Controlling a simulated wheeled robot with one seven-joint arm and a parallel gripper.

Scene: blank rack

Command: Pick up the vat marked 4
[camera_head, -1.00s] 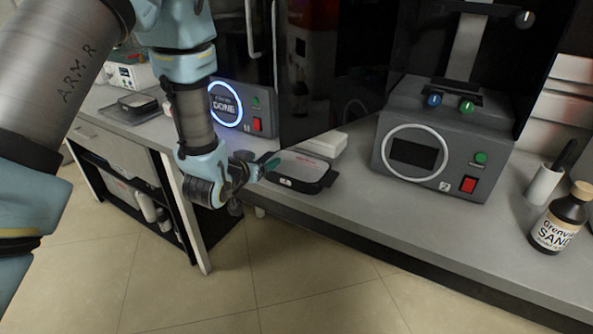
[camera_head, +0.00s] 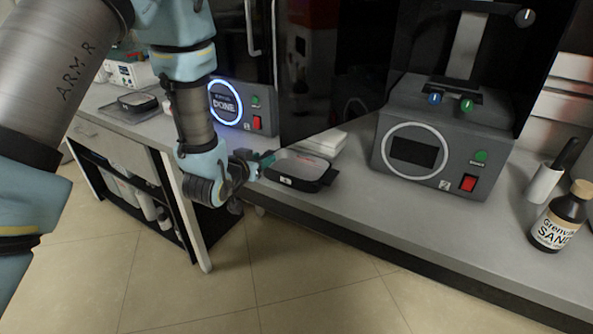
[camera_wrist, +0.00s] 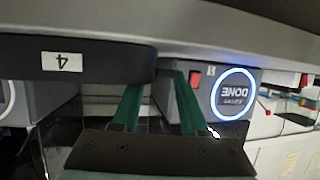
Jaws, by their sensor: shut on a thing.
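The vat marked 4 (camera_head: 303,186) is a shallow dark tray with a pale inside, at the counter's front edge in the head view. Its white label, upside down, reads 4 on the dark wall in the wrist view (camera_wrist: 110,62). My gripper (camera_head: 264,162) meets the vat at its left end. In the wrist view my gripper (camera_wrist: 158,88) has its two green fingers on the vat's end, shut on it. The exact grip point is partly hidden. I cannot tell if the vat is clear of the counter.
A grey machine (camera_head: 440,155) stands right of the vat, and a brown bottle (camera_head: 560,218) beyond it. A machine with a lit ring reading DONE (camera_head: 232,106) is behind my gripper. White flat boxes (camera_head: 328,143) lie close behind the vat. Floor is open in front.

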